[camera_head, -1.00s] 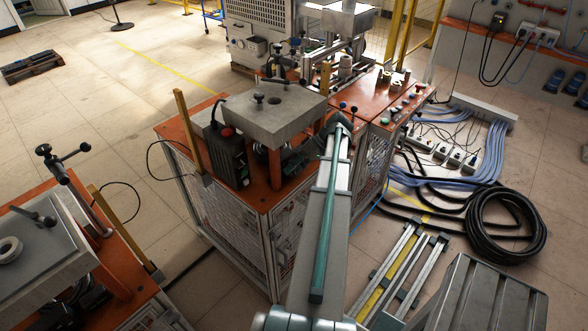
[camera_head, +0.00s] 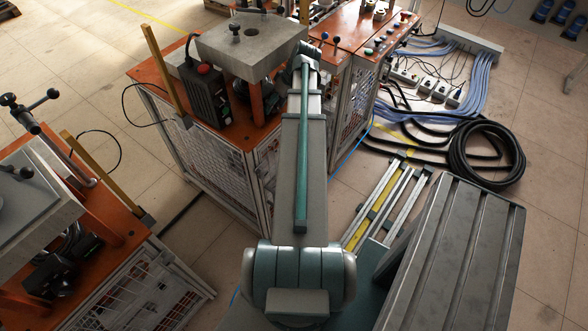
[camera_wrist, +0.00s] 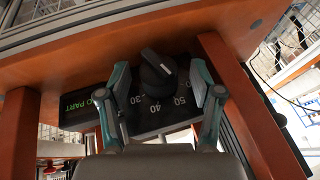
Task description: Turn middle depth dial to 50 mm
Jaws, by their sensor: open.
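The depth dial (camera_wrist: 157,72) is a black round knob with a raised grip bar, on a dark panel (camera_wrist: 85,117) in the wrist view. The printed numbers 30, 40 and 50 run along its lower side. The bar slants from upper left to lower right, with a small pale mark near its lower right end, toward the 40 to 50 side. I cannot read the exact setting. My gripper (camera_wrist: 161,80) is open, one finger on each side of the dial. Contact with it cannot be told. In the head view my arm hides the gripper and dial.
Orange-red posts (camera_wrist: 226,85) stand left and right of the panel, under an overhanging ledge. Green "NO PART" lettering is at the panel's left. In the head view, a grey block (camera_head: 250,45) tops the orange machine table (camera_head: 217,130); another machine stands left.

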